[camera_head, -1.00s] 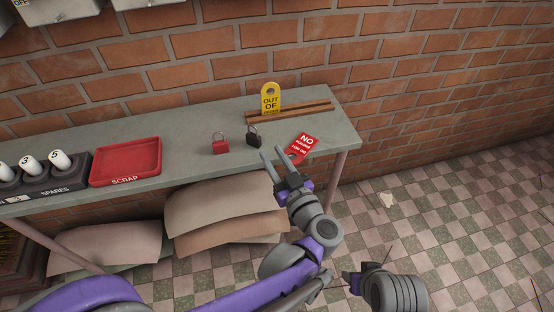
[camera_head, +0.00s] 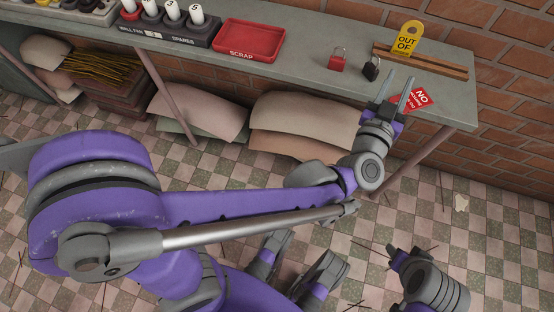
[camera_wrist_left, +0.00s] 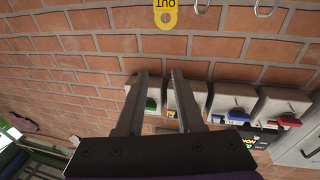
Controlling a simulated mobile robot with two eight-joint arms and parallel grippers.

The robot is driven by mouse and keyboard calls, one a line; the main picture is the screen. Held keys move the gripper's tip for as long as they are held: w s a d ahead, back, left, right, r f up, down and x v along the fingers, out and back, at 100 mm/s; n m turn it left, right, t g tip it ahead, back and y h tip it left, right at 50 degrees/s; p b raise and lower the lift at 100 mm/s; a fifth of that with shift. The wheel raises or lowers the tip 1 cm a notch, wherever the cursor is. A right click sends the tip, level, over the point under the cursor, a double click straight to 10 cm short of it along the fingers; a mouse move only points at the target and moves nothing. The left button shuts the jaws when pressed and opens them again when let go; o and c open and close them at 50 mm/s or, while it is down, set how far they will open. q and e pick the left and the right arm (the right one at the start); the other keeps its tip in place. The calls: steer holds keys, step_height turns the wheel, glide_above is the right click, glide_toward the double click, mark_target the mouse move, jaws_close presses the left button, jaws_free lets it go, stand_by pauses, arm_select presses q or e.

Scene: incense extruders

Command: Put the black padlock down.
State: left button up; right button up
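The black padlock (camera_head: 371,70) stands on the grey bench top, shackle up, between the red padlock (camera_head: 337,62) and the wooden rail. My left gripper (camera_head: 399,80) is open and empty, just right of the black padlock and apart from it.
A yellow tag (camera_head: 407,39) stands in the wooden rail (camera_head: 440,66). A red sign (camera_head: 419,99) lies by the bench's (camera_head: 300,39) front edge. The red scrap tray (camera_head: 249,40) and spares rack (camera_head: 165,29) are to the left. Wall boxes (camera_wrist_left: 235,97) show in the wrist view.

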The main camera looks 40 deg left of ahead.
arm_select(q)
steer(key=s+a+f+g, duration=0.5)
steer(key=s+f, duration=0.1)
steer(key=s, duration=0.2)
steer(key=s+a+f+m+g+h, duration=0.1)
steer(key=s+a+f+g, duration=0.3)
steer(key=s, duration=0.5)
steer(key=s+a+f+g, duration=0.5)
steer(key=s+f, duration=0.4)
steer(key=shift+a+m+g+h, duration=0.3)
steer(key=shift+a+m, duration=0.05)
steer(key=shift+m, duration=0.05)
steer(key=shift+r, duration=0.1)
